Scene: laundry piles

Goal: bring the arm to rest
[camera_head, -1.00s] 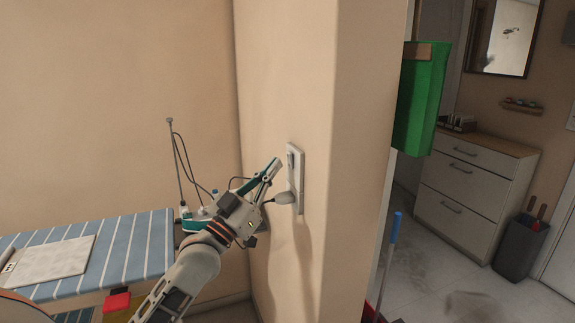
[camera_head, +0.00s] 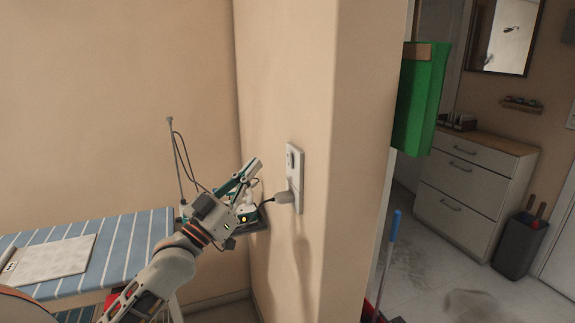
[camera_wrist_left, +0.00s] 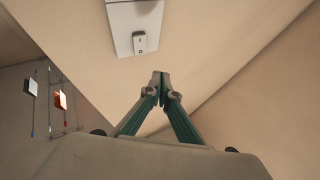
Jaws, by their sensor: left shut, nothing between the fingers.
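My left gripper (camera_head: 254,166) is shut and empty in the head view, in front of the wall and a little left of the wall plate (camera_head: 295,178). It touches nothing that I can see. The plate carries a switch at its top and a plug (camera_head: 284,197) with a dark cord in its lower part. My right gripper is not in view.
A blue striped ironing board (camera_head: 120,258) with a pale folded cloth (camera_head: 50,262) lies at the left. An iron (camera_head: 246,213) stands behind my gripper. A blue-handled pole (camera_head: 391,240) leans past the wall corner. A drawer cabinet (camera_head: 470,190) stands at the right.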

